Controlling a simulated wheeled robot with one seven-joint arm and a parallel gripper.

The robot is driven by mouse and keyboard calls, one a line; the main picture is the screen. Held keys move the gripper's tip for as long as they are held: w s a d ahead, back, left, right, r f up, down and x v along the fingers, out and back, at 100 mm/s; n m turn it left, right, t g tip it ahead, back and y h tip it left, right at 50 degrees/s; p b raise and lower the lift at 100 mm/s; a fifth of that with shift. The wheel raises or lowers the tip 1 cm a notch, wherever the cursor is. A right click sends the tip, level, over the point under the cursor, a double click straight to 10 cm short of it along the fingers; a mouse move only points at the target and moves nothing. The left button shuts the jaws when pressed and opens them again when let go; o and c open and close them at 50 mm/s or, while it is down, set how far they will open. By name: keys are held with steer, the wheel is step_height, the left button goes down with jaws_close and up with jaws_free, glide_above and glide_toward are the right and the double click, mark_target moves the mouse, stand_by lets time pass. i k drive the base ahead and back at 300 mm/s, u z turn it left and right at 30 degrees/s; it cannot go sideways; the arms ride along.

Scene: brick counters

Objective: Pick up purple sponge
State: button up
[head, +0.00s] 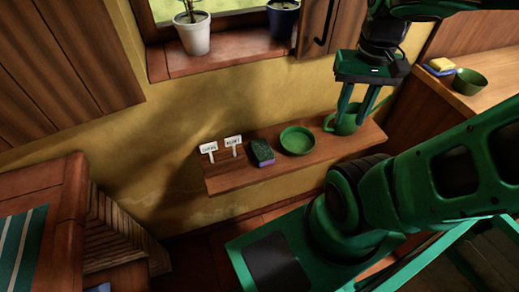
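The sponge (263,152) lies on a narrow wooden wall shelf (228,184). Its top is dark green and its lower edge is purple. It sits left of a green bowl (297,140), with a small gap. My gripper (353,119) points down at the right part of the shelf, well to the right of the sponge. Its two green fingers are apart and it looks empty. The fingers overlap a green mug (341,127) in the picture; I cannot tell whether they touch it.
Two small white signs (209,149) (233,142) stand left of the sponge. Potted plants (192,33) (283,18) stand on the windowsill above. A right-hand counter holds a green bowl (468,82) and a yellow block (442,64). My green arm covers the lower right.

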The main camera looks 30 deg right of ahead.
mark_target(264, 156)
steer(key=z, duration=0.1)
steer(key=k, duration=1.25)
steer(key=u, duration=0.4)
steer(key=i, duration=0.95)
